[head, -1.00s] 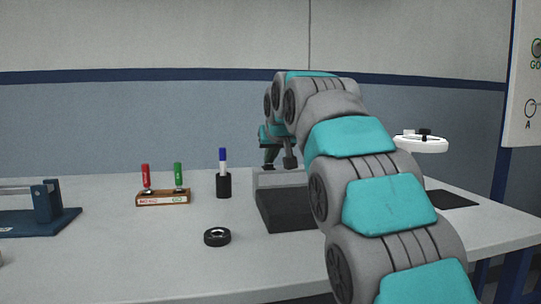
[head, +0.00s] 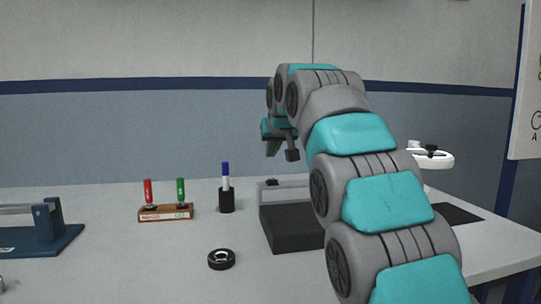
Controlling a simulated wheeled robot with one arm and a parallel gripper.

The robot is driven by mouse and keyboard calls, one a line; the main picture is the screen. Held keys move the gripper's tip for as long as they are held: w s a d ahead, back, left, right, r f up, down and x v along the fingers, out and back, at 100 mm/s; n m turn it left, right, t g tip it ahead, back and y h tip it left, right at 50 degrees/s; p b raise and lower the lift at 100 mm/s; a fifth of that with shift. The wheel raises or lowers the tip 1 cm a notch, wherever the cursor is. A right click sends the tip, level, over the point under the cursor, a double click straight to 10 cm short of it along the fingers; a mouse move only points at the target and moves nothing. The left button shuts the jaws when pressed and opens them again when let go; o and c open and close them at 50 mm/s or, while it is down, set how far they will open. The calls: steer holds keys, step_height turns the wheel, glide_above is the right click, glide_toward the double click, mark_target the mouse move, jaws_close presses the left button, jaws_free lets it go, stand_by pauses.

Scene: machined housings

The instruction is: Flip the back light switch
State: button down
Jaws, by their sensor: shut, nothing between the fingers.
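A box with a dark sloped front (head: 292,228) and a grey rear part stands on the table at the centre, partly behind my arm. A small dark nub (head: 272,182) shows at the left of its top rear edge; it may be a switch, but its position is too small to read. No other switch can be made out, and the right side of the box is hidden by my arm. My gripper (head: 282,153) is shut and empty, pointing down above the rear of the box, with a visible gap between them.
A black ring (head: 221,259) lies in front. A blue fixture (head: 42,235) is at far left, a white round thing (head: 437,160) at right.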

steer(key=s+d+r+p, duration=0.1)
steer(key=s+r, duration=0.4)
steer(key=r, duration=0.3)
steer(key=shift+d, duration=0.3)
steer(key=shift+s+f, duration=0.1)
steer(key=shift+s, duration=0.05)
